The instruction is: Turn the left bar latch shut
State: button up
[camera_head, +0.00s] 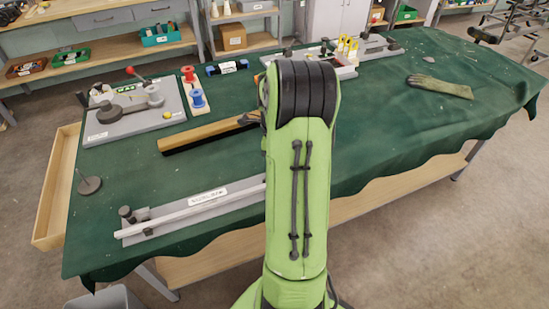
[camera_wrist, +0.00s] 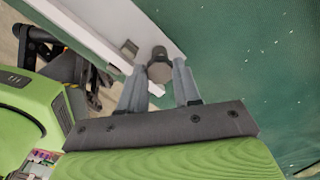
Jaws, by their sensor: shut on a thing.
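In the wrist view, my gripper (camera_wrist: 159,74) has its two grey fingers on either side of a dark round latch knob (camera_wrist: 160,66), shut on it. The knob stands at the end of a pale bar fixture (camera_wrist: 105,30). In the head view, a long grey bar fixture (camera_head: 192,208) lies along the table's front edge, with a dark latch (camera_head: 127,216) at its visible left end. My green arm hides its right end and my gripper. The head view does not show which latch I hold, and the latch's turn is unclear.
The green-covered table (camera_head: 385,120) carries a wooden-edged black bar (camera_head: 205,133), a grey board with a lever (camera_head: 130,110), red and blue spools (camera_head: 195,90), a small disc stand (camera_head: 89,185) and a glove (camera_head: 440,86). The table's right side is mostly clear.

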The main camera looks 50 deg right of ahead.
dwell(0.4)
jog(key=o, duration=1.1)
jog(key=shift+c, duration=0.2)
notch_tip(320, 180, up, 16)
jog(key=p, duration=0.5)
jog(key=shift+f, duration=0.15)
